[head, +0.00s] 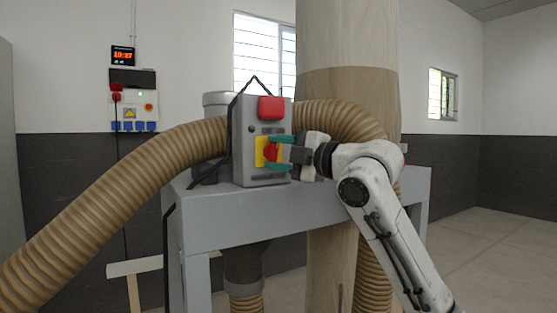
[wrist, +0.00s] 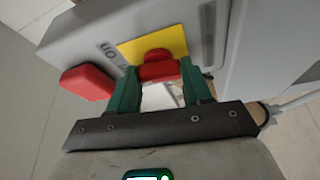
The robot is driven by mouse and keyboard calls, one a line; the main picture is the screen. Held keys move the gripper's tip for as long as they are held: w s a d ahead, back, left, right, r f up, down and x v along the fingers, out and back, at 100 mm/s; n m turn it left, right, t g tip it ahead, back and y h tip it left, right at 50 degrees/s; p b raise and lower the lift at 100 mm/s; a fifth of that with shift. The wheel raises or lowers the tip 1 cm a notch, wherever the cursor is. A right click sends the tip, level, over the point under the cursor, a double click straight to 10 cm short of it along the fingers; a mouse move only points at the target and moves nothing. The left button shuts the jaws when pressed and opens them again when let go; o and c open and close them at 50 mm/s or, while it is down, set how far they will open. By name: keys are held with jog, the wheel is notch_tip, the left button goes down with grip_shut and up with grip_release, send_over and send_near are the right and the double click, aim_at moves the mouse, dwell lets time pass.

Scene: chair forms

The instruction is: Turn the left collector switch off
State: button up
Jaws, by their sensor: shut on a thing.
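The grey switch box (head: 246,160) stands on a grey metal stand, with a red block (head: 271,108) at its upper right front. A red rotary switch knob (head: 271,152) sits on a yellow plate (head: 260,151) on its front. In the wrist view the red knob (wrist: 158,68) lies between my two green fingers, in front of the yellow plate (wrist: 180,42). My gripper (head: 278,153) reaches in from the right and is shut on the knob. Part of the lettering beside the plate shows in the wrist view; the fingers hide some of the knob.
The grey stand (head: 285,217) carries the box. Ribbed brown hoses (head: 120,197) run left and behind the box. A thick wooden column (head: 348,90) stands behind my arm. A wall panel (head: 133,105) with a red clock display (head: 122,55) is at the back left. Floor at the right is open.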

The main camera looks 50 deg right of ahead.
jog(key=shift+n+g, duration=0.3)
jog(key=shift+n, duration=0.5)
jog(key=o, duration=1)
jog(key=shift+o, duration=0.2)
jog(key=s+d+b, duration=0.1)
jog(key=s+b, duration=0.1)
jog(key=s, duration=0.8)
jog(key=shift+s, duration=0.35)
jog(key=shift+d, duration=0.1)
